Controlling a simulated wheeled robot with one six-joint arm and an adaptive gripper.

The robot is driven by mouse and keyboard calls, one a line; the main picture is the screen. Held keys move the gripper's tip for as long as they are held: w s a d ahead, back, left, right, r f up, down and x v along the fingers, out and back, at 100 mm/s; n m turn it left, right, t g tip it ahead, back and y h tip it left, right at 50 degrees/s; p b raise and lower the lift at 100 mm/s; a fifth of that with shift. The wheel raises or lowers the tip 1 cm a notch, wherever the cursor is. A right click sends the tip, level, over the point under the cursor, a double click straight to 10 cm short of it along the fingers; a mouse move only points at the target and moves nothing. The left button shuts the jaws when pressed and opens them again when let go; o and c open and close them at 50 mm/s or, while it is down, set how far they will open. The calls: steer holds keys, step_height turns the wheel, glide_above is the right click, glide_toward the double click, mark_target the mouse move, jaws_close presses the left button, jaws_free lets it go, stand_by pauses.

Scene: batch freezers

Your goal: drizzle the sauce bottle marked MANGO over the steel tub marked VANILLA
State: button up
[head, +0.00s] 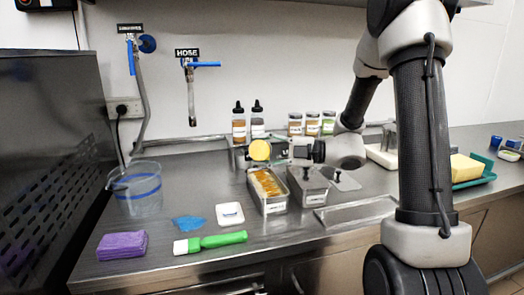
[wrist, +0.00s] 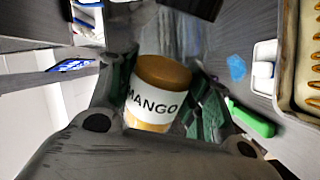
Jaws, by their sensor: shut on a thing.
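My gripper (head: 290,150) is shut on the sauce bottle marked MANGO (wrist: 152,105), whose white label and amber body show between the fingers in the wrist view. In the head view its round yellow end (head: 260,150) faces the camera, so the bottle lies tipped over. It is held above the back part of an open steel tub (head: 275,209). That tub holds a pale filling with orange-yellow streaks, and its wall also shows at the right of the wrist view (wrist: 283,75). Its front label is too small to read, so I cannot confirm VANILLA.
A second steel tub (head: 307,198) with a lid stands right beside it. Two black-capped bottles (head: 239,125) and several jars (head: 312,125) stand behind.

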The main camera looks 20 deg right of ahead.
steer(key=shift+r+n, duration=0.65)
steer(key=shift+n, duration=0.45)
steer(key=shift+r+n, duration=0.65)
steer(key=shift+n, duration=0.45)
steer(key=shift+r+n, duration=0.7)
steer(key=shift+n, duration=0.4)
steer(key=shift+r+n, duration=0.8)
steer(key=shift+n, duration=0.4)
step_height(320, 180, up, 2)
steer(key=n, duration=0.3)
steer(key=shift+n, duration=0.3)
steer(key=shift+r+n, duration=0.25)
steer(key=shift+n, duration=0.25)
